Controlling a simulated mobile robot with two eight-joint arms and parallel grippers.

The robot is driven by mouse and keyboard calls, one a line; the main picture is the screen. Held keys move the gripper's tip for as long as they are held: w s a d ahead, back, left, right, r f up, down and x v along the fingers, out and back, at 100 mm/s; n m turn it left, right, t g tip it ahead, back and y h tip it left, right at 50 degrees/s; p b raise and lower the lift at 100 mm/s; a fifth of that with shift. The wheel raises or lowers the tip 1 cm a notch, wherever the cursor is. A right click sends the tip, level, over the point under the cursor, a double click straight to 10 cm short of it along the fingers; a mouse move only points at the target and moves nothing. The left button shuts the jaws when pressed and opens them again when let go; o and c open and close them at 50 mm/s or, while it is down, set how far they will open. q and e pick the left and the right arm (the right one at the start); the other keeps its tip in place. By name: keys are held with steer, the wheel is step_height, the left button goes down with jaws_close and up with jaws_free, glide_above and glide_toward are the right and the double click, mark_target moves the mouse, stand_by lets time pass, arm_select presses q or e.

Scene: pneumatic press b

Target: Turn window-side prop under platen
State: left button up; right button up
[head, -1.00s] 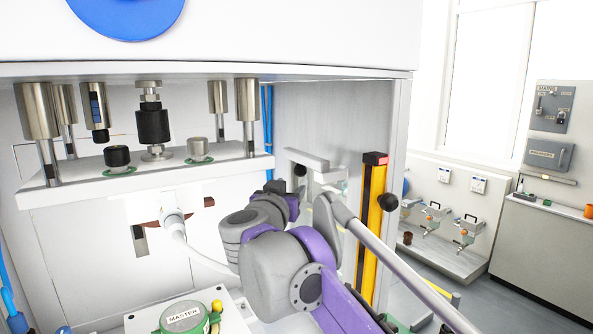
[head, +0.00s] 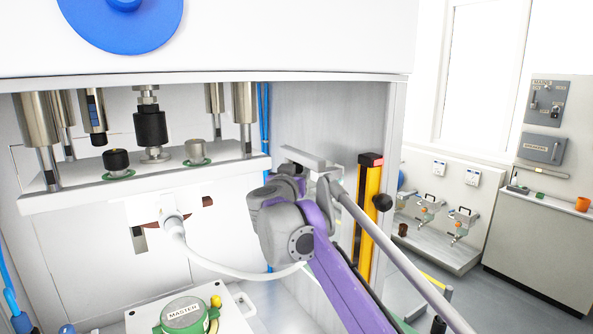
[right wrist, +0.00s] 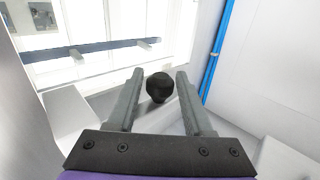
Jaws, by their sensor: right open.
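The white platen (head: 225,178) hangs level under the press head in the head view. On the window side, a light-grey bar (head: 308,158), which looks like the prop, sits by the right inner wall. My right gripper (head: 292,177) is beside it, largely hidden by my own arm. In the right wrist view my right gripper (right wrist: 159,75) is open, with a round black knob (right wrist: 159,88) between its two grey fingers. A gap shows on either side of the knob. In the head view the knob is hidden. My left gripper is not in view.
A yellow post (head: 368,220) with a red top and black side knob stands at the opening's right edge. A grey rod (head: 390,245) slants across the front right. Below the platen are a white hose (head: 225,268) and a green MASTER unit (head: 182,314).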

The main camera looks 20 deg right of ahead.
jaws_close()
stand_by(1.3)
